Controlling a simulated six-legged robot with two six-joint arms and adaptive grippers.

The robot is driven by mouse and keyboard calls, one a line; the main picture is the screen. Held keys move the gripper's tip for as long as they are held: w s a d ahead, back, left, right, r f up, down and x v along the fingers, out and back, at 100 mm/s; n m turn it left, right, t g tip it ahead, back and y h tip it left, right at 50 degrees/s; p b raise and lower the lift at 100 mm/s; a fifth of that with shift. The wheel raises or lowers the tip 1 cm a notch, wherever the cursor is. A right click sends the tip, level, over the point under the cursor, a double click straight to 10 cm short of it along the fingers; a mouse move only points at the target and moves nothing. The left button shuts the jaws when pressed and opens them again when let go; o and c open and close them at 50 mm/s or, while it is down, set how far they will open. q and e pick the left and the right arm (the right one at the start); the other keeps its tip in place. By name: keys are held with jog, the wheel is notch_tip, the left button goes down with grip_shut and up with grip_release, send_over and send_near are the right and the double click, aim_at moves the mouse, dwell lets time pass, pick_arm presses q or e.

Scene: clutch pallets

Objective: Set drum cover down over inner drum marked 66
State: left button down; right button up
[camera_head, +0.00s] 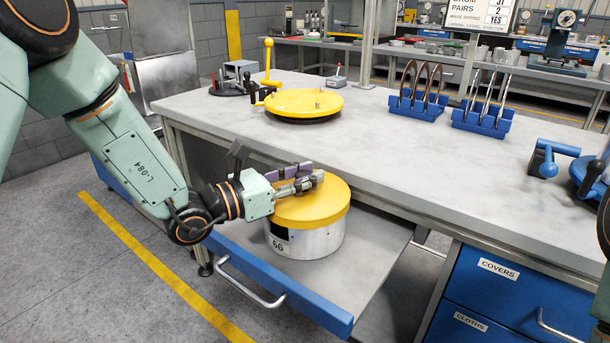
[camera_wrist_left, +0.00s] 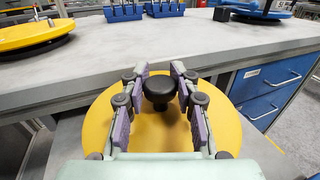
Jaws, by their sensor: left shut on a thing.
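The yellow drum cover (camera_head: 330,203) is over the silver inner drum (camera_head: 318,242) marked 66, in the pulled-out drawer. I see no clear gap between cover and drum, but cannot tell whether the cover bears fully on it. My left gripper (camera_head: 312,182) reaches in from the left, just above the cover. In the left wrist view, its purple-padded fingers (camera_wrist_left: 160,104) are shut on the cover's black knob (camera_wrist_left: 160,88), and the yellow cover (camera_wrist_left: 228,125) lies level beneath. The drum is hidden there. My right gripper is not in view.
The drawer's blue front (camera_head: 285,284) with its handle faces the floor. The grey worktop (camera_head: 390,150) is close behind the cover. On it stand a yellow round fixture (camera_head: 305,101), blue racks (camera_head: 418,108) and a blue clamp (camera_head: 550,155). Blue closed drawers (camera_head: 510,290) are at the right.

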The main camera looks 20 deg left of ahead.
pick_arm(q)
jog(key=shift+f+b, duration=0.25)
jog(key=shift+b, duration=0.3)
dwell(0.9)
jog(key=c, duration=0.9)
grip_release()
jog(key=shift+r+p, duration=3.25)
jog(key=shift+r, duration=1.3)
jog(key=shift+f, duration=0.1)
